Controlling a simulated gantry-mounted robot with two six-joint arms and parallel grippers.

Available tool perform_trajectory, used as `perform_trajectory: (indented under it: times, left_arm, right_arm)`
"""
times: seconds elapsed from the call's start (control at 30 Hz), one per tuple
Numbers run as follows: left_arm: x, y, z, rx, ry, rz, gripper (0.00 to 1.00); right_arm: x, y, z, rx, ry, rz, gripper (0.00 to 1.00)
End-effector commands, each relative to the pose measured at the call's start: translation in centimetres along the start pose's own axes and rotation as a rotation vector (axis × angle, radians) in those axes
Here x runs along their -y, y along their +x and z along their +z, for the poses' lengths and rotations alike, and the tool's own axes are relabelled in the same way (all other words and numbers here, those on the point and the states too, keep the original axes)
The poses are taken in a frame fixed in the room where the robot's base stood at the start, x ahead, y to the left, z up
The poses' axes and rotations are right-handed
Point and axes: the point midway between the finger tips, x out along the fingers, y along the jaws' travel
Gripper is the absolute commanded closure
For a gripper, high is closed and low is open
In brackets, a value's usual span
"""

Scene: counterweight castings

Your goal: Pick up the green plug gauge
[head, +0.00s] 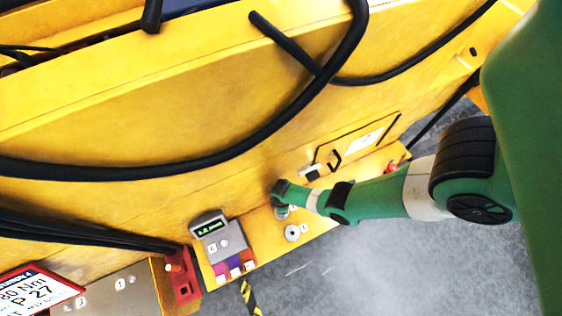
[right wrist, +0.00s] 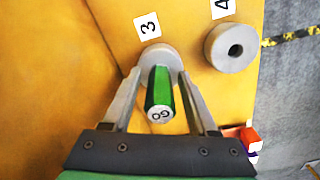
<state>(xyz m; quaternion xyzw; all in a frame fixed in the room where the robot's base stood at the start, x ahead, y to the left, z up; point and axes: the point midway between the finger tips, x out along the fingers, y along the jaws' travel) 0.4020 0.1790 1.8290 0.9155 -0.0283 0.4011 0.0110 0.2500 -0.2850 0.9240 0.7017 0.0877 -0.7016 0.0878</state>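The green plug gauge (right wrist: 160,92) shows in the right wrist view, with its white end marked "GO" facing the camera. Its far end meets a round grey ring (right wrist: 158,57) beside the label 3. My right gripper (right wrist: 161,75) is open around the gauge, one finger on each side, with narrow gaps showing. The fingertips are near the ring. In the head view my right arm reaches in from the right to the yellow ledge (head: 325,222), and its wrist hides the gauge. My left gripper is not in view.
Another grey ring (right wrist: 231,48), by label 4, sits to the right. In the head view a grey device with a lit display (head: 210,227), purple and red blocks (head: 235,269) and a red holder (head: 183,284) stand left of my gripper. Black cables cross the yellow casting.

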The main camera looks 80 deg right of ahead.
Motion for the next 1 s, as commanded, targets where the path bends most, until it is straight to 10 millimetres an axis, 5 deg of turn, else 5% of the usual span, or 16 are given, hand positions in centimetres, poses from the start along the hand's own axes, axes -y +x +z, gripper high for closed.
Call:
perform_trajectory:
  times: [0.03, 0.3, 1.0]
  left_arm:
    - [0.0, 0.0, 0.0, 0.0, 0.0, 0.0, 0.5]
    - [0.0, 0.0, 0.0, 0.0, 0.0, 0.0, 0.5]
    - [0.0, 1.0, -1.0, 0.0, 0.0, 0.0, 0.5]
  right_arm:
    - [0.0, 0.0, 0.0, 0.0, 0.0, 0.0, 0.52]
    - [0.0, 0.0, 0.0, 0.0, 0.0, 0.0, 1.0]
    - [0.0, -1.4, -0.1, 0.0, -0.001, 0.0, 1.0]
